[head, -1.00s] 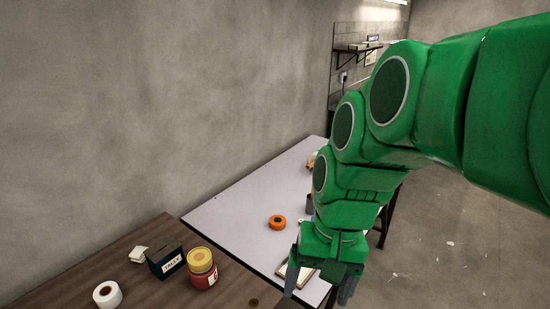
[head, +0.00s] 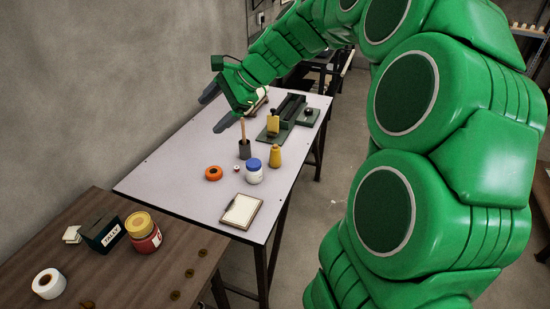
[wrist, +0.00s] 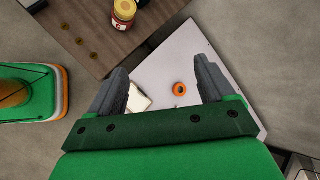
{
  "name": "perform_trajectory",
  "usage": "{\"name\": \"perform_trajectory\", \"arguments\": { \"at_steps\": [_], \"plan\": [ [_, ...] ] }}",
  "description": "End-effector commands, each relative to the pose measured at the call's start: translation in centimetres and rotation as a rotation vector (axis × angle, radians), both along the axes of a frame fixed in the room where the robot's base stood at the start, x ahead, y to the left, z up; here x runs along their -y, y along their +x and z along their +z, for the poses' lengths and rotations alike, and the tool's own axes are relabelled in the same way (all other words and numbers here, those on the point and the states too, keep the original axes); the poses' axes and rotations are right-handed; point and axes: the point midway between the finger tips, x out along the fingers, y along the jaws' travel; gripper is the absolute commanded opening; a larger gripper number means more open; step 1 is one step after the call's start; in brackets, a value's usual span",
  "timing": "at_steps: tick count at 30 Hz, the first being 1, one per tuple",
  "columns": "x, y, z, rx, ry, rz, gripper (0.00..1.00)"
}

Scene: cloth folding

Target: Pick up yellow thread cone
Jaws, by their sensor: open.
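The yellow thread cone (head: 275,156) stands upright on the white table (head: 165,170), right of a white jar with a blue lid. I cannot make it out in the wrist view. My gripper (head: 214,110) is open and empty, raised above the far left part of the table, well apart from the cone. In the wrist view my gripper's two fingers (wrist: 167,85) are spread wide, with the table and an orange tape roll below between them.
Near the cone are the blue-lidded jar (head: 254,172), a dark cup with a stick (head: 244,148), the orange roll (head: 213,173) and a clipboard (head: 241,211). A green machine (head: 290,115) stands behind. A brown table (head: 180,262) with a red jar (head: 143,235) is in front.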

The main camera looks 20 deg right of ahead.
Motion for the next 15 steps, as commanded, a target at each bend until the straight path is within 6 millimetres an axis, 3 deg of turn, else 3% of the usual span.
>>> {"name": "perform_trajectory", "arguments": {
  "at_steps": [8,15],
  "plan": [
    [6.4,8.2,-0.4,-0.061,0.203,-0.304,0.82],
    [13.8,14.0,-1.5,-0.12,0.389,-0.568,0.82]
  ]
}}
